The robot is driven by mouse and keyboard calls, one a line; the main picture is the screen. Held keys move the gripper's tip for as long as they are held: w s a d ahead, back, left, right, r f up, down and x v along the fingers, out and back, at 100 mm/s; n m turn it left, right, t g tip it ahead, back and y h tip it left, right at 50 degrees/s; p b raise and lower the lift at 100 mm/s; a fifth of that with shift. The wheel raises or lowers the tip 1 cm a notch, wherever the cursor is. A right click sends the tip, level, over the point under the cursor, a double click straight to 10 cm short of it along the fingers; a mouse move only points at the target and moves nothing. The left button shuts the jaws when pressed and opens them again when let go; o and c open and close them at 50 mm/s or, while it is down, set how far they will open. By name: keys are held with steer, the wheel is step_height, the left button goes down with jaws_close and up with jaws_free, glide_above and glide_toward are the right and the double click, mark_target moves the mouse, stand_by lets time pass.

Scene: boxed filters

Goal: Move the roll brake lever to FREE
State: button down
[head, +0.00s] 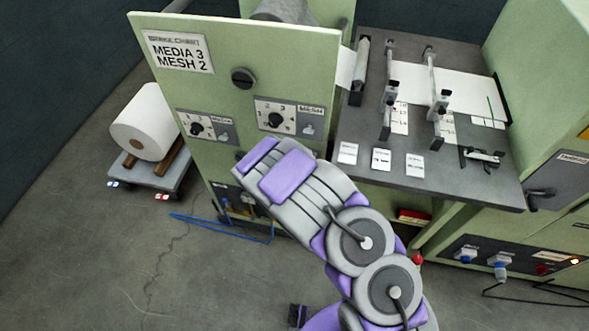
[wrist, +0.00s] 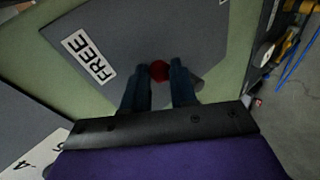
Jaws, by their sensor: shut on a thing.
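In the wrist view my gripper (wrist: 157,82) has its two dark fingers on either side of a round red knob (wrist: 159,71), which I take to be the end of the roll brake lever. The fingers are shut on it. The lever's shaft is mostly hidden by the fingers. The knob is in front of a grey plate (wrist: 140,35) on the green panel. A white FREE label (wrist: 89,56) is on this plate, left of the knob and apart from it. In the head view my arm hides the gripper and the lever.
The green panel (head: 240,45) carries a MEDIA 3 MESH 2 sign (head: 178,52) and two dials. A white roll (head: 146,122) rests on a low cart (head: 152,177) at left. A grey worktable (head: 465,195) is at right. A blue cable (head: 220,226) lies on the floor.

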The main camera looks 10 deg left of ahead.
steer(key=c, duration=1.3)
jaws_free()
steer(key=shift+w+a+r, duration=0.1)
steer(key=shift+a, duration=0.25)
steer(key=o, duration=0.4)
steer(key=shift+a+f, duration=0.2)
steer(key=p+v, duration=1.1)
steer(key=v, duration=0.6)
